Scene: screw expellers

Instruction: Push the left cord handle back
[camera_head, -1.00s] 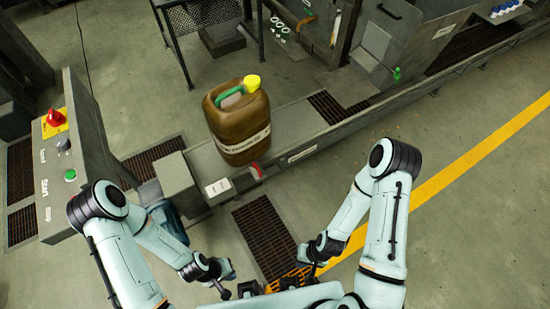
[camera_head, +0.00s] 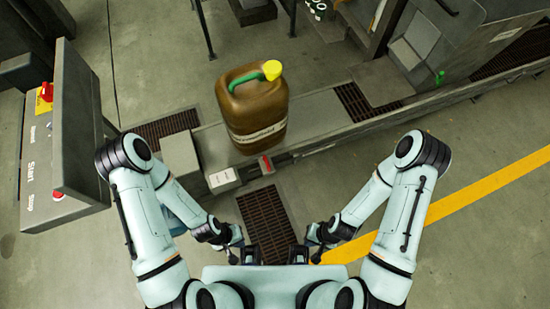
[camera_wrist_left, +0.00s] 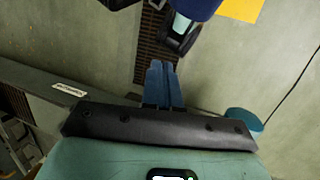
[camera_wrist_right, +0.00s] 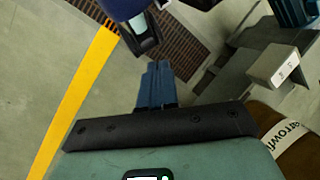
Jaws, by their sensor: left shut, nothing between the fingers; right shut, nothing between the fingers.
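I cannot pick out a cord handle for certain in any view. A small green knob (camera_head: 439,77) shows on the grey machine at the upper right of the head view. My left gripper (camera_head: 250,256) is low in the middle of the head view, over the floor in front of the conveyor. Its blue fingers are together and empty in the left wrist view (camera_wrist_left: 163,82). My right gripper (camera_head: 298,255) is just to the right of it, also shut and empty. Its fingers show in the right wrist view (camera_wrist_right: 155,82). Neither gripper touches anything.
A brown canister (camera_head: 250,108) with a yellow cap and green handle stands on the grey conveyor (camera_head: 316,112). A control panel (camera_head: 70,140) with buttons stands at the left. A floor grate (camera_head: 265,222) lies before my grippers. The floor right of it is open, crossed by a yellow line.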

